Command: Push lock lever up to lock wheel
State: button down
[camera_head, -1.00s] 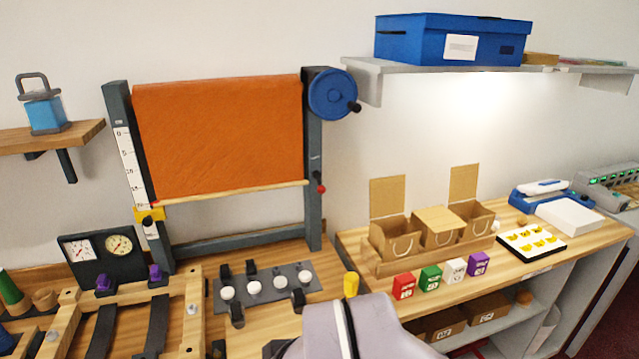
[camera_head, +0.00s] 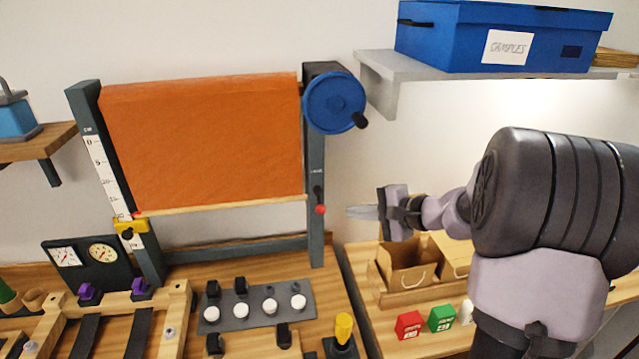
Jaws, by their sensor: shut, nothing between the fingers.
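The blue wheel (camera_head: 334,102) with a dark crank knob sits at the top of the right post of the frame. The lock lever (camera_head: 319,200) is on that post below the wheel. It is a short dark lever with a red knob at its lower end, pointing down. My gripper (camera_head: 350,212) is to the right of the lever, at about the height of its red knob, with a small gap in the picture between its tips and the knob. Its fingers are closed with nothing between them. My arm reaches in from the right.
An orange cloth (camera_head: 205,140) hangs on the frame left of the lever. The grey shelf (camera_head: 400,72) with a blue samples box (camera_head: 460,40) is above my arm. Open cardboard boxes (camera_head: 405,262) and small coloured blocks stand below my gripper. A yellow-handled item (camera_head: 343,328) stands on the bench.

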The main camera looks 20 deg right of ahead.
aim_at(319, 201)
jog(key=d, duration=0.2)
jog(key=d+m, duration=0.1)
jog(key=d, duration=0.1)
jog(key=shift+w+f+t+h, duration=0.25)
jog(key=shift+w+t+h, duration=0.05)
jog(key=shift+w, duration=0.05)
jog(key=shift+a, duration=0.15)
jog(key=w+a+f+b, duration=0.1)
jog(key=w+a+f, duration=0.1)
jog(key=w+a, duration=0.4)
jog(key=shift+w+a+f+b, duration=0.2)
jog(key=shift+w+f+b, duration=0.1)
jog(key=shift+b, duration=0.1)
jog(key=shift+s, duration=0.15)
jog(key=shift+r, duration=0.1)
